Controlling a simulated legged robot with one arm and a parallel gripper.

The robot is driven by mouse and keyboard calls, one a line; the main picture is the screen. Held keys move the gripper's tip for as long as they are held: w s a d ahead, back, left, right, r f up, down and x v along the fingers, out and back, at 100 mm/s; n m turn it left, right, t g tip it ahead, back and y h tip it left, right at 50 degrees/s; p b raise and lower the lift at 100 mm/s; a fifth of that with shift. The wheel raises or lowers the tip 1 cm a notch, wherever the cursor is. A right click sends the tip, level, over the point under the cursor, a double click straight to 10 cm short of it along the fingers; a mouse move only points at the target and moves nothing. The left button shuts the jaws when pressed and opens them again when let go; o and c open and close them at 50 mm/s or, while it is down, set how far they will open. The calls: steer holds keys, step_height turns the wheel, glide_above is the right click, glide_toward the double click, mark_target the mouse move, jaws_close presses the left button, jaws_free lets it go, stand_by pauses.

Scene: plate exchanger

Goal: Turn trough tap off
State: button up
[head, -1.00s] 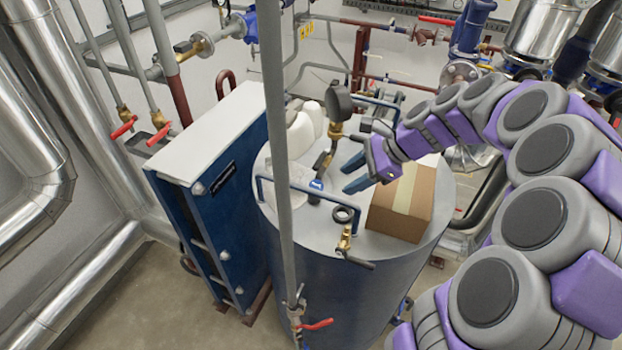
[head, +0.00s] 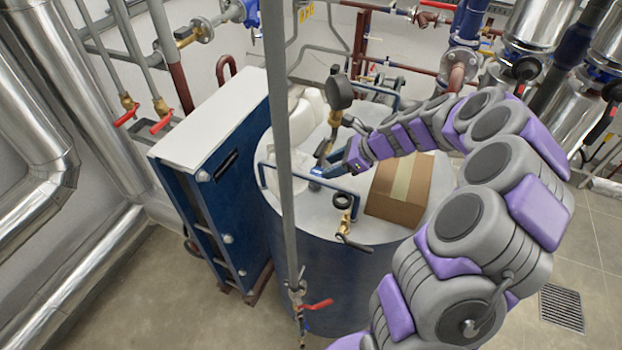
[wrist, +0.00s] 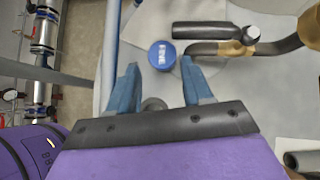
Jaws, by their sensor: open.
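A round blue cap with white lettering (wrist: 162,55) lies just beyond and between my fingertips in the wrist view. My gripper (wrist: 160,78) is open, with a blue finger on each side and nothing between them. In the head view my gripper (head: 326,172) is low over the tank top, beside the gauge pipe, and partly hides the cap area. A brass valve with a dark lever (head: 344,220) is at the tank's front edge. A red-handled tap (head: 318,305) is on the thin vertical pipe in front. I cannot tell which is the trough tap.
A cardboard box (head: 402,205) stands on the tank (head: 385,268), right of my gripper. A blue rail (head: 300,180) and a vertical grey pipe (head: 280,130) are in front. Left is a blue plate exchanger (head: 215,225).

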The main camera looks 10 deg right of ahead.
mark_target(317, 173)
steer(key=x, duration=0.5)
steer(key=shift+w+d+f+p, duration=0.1)
steer(key=shift+d+f+p, duration=0.1)
steer(key=shift+f+p, duration=0.1)
steer(key=shift+a, duration=0.4)
steer(key=shift+c, duration=0.2)
